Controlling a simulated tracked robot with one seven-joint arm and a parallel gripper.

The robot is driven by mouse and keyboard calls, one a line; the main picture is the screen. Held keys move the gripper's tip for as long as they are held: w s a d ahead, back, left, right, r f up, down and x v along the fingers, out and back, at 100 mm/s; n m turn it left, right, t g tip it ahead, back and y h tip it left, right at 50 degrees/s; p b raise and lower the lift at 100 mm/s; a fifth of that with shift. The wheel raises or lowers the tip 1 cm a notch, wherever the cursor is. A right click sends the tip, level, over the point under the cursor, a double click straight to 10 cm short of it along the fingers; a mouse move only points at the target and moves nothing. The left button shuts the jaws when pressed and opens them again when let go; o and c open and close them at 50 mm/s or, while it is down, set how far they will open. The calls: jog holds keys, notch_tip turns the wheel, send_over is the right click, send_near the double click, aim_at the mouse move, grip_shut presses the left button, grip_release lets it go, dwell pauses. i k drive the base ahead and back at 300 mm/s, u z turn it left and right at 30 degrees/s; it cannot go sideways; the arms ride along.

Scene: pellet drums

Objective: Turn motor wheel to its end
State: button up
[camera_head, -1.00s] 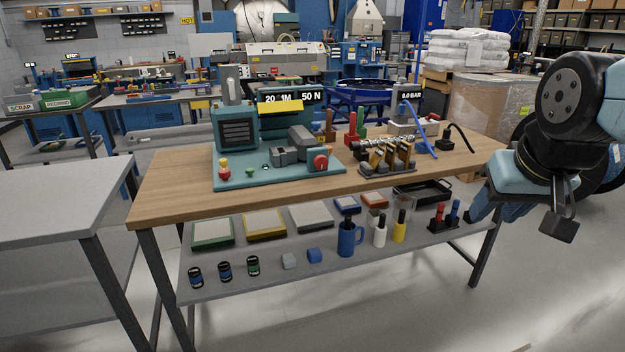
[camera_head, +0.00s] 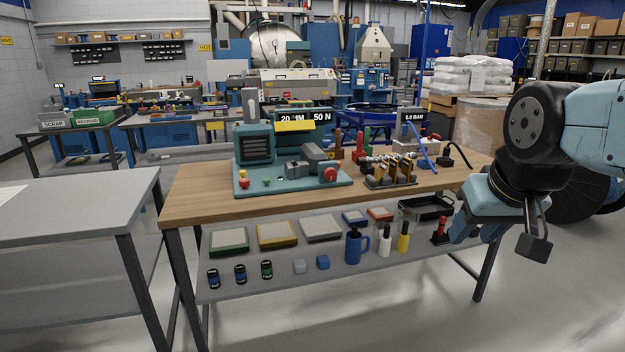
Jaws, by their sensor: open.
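A teal machine (camera_head: 256,143) on a teal base plate stands on the wooden bench (camera_head: 205,207), with a display reading about 20 and 50 N behind it. A red round wheel or knob (camera_head: 329,174) sits at the front right of its plate, beside a grey block (camera_head: 300,168). Which part is the motor wheel I cannot tell for sure. My gripper (camera_head: 470,232) is at the right, in front of the bench's right end, apart from the machine. Its blue fingers point down and left, and it holds nothing that I can see.
A row of brass-coloured valves (camera_head: 390,170) stands right of the machine, near a blue hose (camera_head: 425,152). The lower shelf (camera_head: 225,290) holds trays, bottles and small cans. A grey table (camera_head: 80,205) stands at the left. The floor in front is clear.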

aim_at(330, 174)
jog(key=u, duration=0.95)
jog(key=i, duration=1)
jog(key=u, duration=0.05)
